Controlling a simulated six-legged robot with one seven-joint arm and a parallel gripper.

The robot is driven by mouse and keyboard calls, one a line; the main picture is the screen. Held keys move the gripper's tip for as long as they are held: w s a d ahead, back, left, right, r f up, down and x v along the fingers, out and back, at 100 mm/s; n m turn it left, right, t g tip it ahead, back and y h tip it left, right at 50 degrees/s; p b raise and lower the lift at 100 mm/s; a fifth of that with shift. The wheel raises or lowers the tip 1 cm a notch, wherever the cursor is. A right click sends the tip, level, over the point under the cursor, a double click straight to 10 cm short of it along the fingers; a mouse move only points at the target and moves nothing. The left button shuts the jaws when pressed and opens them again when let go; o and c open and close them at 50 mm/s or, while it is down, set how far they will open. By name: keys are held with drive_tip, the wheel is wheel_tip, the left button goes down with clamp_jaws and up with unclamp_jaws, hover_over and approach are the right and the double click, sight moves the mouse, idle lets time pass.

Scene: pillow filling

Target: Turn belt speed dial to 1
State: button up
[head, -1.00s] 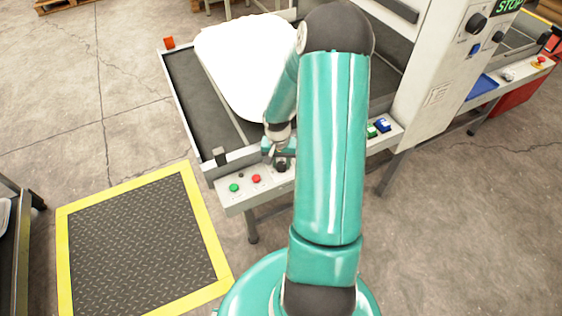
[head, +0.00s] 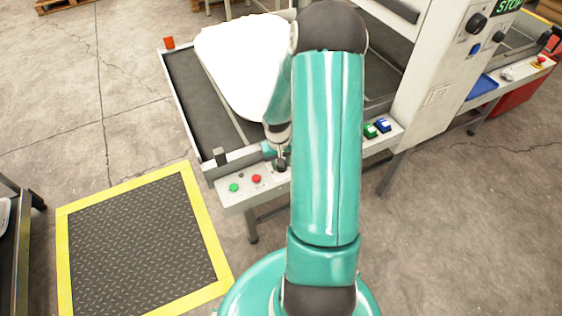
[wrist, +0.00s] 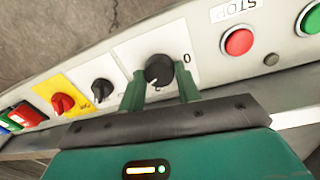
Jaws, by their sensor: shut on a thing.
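The black dial (wrist: 159,70) sits on a white plate on the front control panel. A "0" mark (wrist: 187,57) shows at its upper right, and a small pale mark shows on the dial's lower edge; other scale marks are hidden or unclear. My gripper (wrist: 160,88) has its two green fingers on either side of the dial and is shut on it. In the head view my gripper (head: 281,157) is at the panel, with the dark dial (head: 282,166) at its tips, partly hidden by my arm.
A red button (wrist: 239,42) and a green button (wrist: 309,19) are to the right of the dial. A smaller black knob (wrist: 103,91) and a red switch (wrist: 62,103) are to its left. A white pillow (head: 240,60) lies on the conveyor (head: 190,95) behind.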

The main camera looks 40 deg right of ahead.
drive_tip(key=n, duration=0.4)
drive_tip(key=shift+n, duration=0.3)
drive_tip(key=n, duration=0.4)
drive_tip(key=shift+n, duration=0.3)
drive_tip(key=n, duration=0.5)
drive_tip(key=shift+s+t, duration=0.1)
drive_tip(key=shift+t, duration=0.2)
drive_tip(key=n, duration=0.4)
drive_tip(key=shift+n, duration=0.4)
drive_tip(key=o, duration=1)
drive_tip(key=shift+r, duration=0.1)
